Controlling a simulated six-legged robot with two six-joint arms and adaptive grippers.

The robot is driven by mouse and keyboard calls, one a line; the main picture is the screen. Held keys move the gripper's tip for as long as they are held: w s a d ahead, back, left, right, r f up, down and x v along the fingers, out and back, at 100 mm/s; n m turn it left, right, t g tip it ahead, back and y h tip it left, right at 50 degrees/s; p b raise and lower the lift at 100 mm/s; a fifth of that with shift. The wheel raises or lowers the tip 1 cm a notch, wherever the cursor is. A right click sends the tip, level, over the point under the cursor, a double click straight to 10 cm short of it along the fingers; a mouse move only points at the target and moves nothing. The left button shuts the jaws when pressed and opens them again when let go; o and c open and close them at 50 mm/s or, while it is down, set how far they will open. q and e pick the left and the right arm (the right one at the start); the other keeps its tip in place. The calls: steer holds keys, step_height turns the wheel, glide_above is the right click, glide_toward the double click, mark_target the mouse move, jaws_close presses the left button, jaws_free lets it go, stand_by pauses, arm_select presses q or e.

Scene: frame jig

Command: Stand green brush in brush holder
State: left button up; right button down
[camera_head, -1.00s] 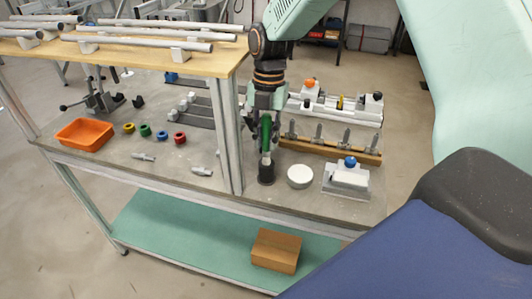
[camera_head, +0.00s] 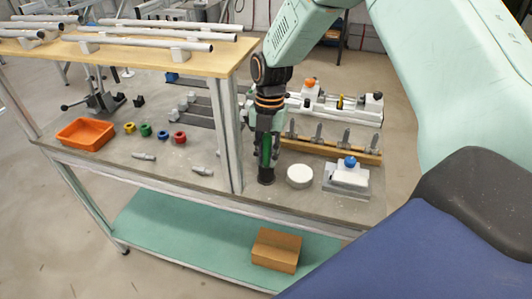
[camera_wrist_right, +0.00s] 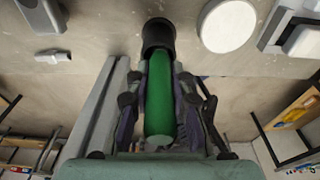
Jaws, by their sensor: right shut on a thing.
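The green brush (camera_head: 265,150) is upright in my right gripper (camera_head: 264,154), between its fingers. In the right wrist view the green brush (camera_wrist_right: 160,95) runs between the two fingers (camera_wrist_right: 160,108), and its far end meets the black brush holder (camera_wrist_right: 158,36). The brush holder (camera_head: 266,175) is a short dark cup standing on the bench near its front edge, directly below the gripper. The brush's lower end is hidden and appears to be inside the cup's mouth; how deep I cannot tell. My left gripper is not in view.
A round white disc (camera_head: 299,175) and a grey block with a blue knob (camera_head: 348,172) stand to the right. A metal post (camera_head: 231,140) rises close on the left. Behind is a wooden rack (camera_head: 330,149) with several grey tools. An orange tray (camera_head: 86,133) is far left.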

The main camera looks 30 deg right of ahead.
mark_target(265, 135)
steer(key=c, duration=1.7)
jaws_free()
steer(key=shift+f, duration=0.15)
steer(key=o, duration=0.5)
steer(key=shift+w+a, duration=0.15)
steer(key=r, duration=0.8)
steer(key=shift+w+d+r, duration=0.15)
steer(key=shift+w+d, duration=0.15)
steer(key=shift+d, duration=0.1)
steer(key=shift+w, duration=0.1)
steer(key=shift+s+a, duration=0.15)
steer(key=shift+s, duration=0.05)
